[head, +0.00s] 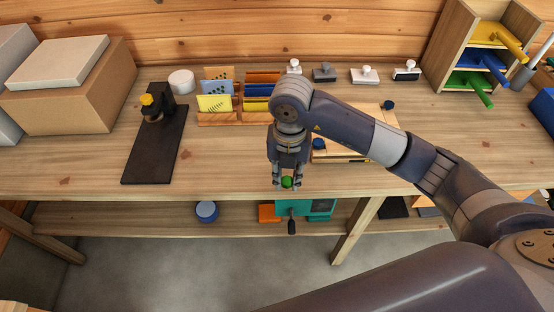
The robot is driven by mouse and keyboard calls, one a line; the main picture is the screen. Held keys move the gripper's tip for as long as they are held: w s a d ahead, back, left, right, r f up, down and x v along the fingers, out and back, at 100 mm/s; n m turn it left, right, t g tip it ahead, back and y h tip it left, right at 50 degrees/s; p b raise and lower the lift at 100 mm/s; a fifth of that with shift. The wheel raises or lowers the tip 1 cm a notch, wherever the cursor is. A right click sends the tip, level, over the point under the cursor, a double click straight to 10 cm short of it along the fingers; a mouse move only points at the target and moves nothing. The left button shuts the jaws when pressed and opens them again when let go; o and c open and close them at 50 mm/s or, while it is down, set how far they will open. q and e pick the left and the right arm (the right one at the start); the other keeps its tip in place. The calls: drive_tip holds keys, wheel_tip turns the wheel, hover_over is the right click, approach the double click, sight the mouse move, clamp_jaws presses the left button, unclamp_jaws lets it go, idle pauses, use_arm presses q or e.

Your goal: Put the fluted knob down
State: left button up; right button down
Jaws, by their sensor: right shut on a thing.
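My right gripper (287,183) points down near the front edge of the workbench (230,172). It is shut on a small green knob (287,182), likely the fluted knob, and the fingers hide its sides. Flutes are too small to make out. I cannot tell how far the knob is above the bench top. My left gripper is not in view.
A pale wooden board (376,118) with a blue knob (319,144) lies right of the gripper, partly behind my arm. A black stand (157,140) is at left. Bare bench lies between the stand and gripper.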

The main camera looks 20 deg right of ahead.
drive_tip(key=w+p, duration=0.1)
drive_tip(key=w, duration=0.5)
drive_tip(key=shift+w+a+f, duration=0.1)
drive_tip(key=shift+f, duration=0.05)
drive_tip(key=shift+w+f, duration=0.2)
drive_tip(key=shift+w, duration=0.3)
wheel_tip(320, 180, down, 2)
drive_tip(key=shift+s+f+p, duration=0.1)
drive_tip(key=shift+f+p, duration=0.15)
drive_tip(key=shift+p, duration=0.7)
drive_tip(key=shift+f, duration=0.4)
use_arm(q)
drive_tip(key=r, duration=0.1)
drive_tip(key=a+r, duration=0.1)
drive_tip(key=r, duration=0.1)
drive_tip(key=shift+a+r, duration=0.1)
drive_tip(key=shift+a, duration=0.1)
use_arm(e)
drive_tip(key=shift+f, duration=0.1)
drive_tip(key=shift+f, duration=0.2)
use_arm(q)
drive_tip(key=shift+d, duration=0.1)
use_arm(e)
drive_tip(key=c, duration=1.4)
unclamp_jaws()
drive_tip(key=shift+r, duration=0.1)
drive_tip(key=shift+o, duration=0.2)
